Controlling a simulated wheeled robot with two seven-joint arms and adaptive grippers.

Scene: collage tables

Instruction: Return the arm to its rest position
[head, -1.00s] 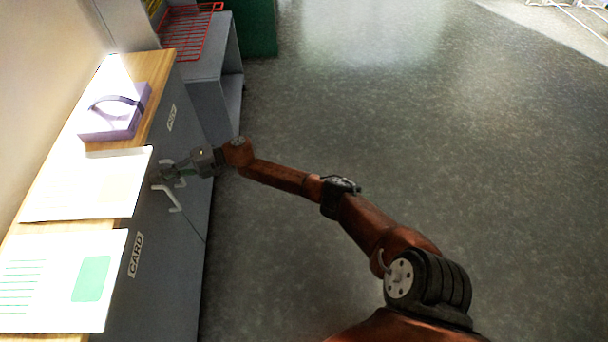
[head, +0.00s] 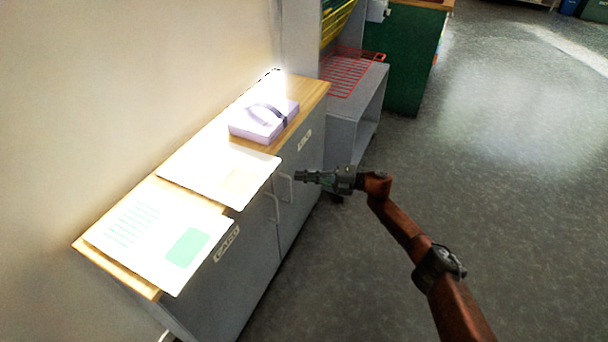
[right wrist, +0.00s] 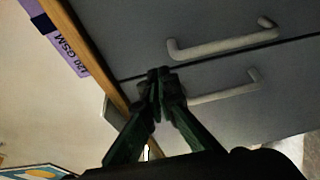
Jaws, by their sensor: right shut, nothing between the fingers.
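My right arm (head: 405,228) comes in from the lower right in the head view. Its gripper (head: 300,177) is shut and empty, in front of the grey cabinet (head: 262,262) near its two door handles (head: 288,187). In the right wrist view the fingertips (right wrist: 159,76) meet close to the two pale handles (right wrist: 222,42). I cannot tell whether they touch a handle. My left gripper is not in view.
On the wooden cabinet top (head: 313,92) lie a purple box (head: 250,127) with a dark strap and two printed sheets (head: 135,225). A grey shelf unit (head: 353,118) with a red wire rack (head: 350,72) stands behind. Floor at the right is clear.

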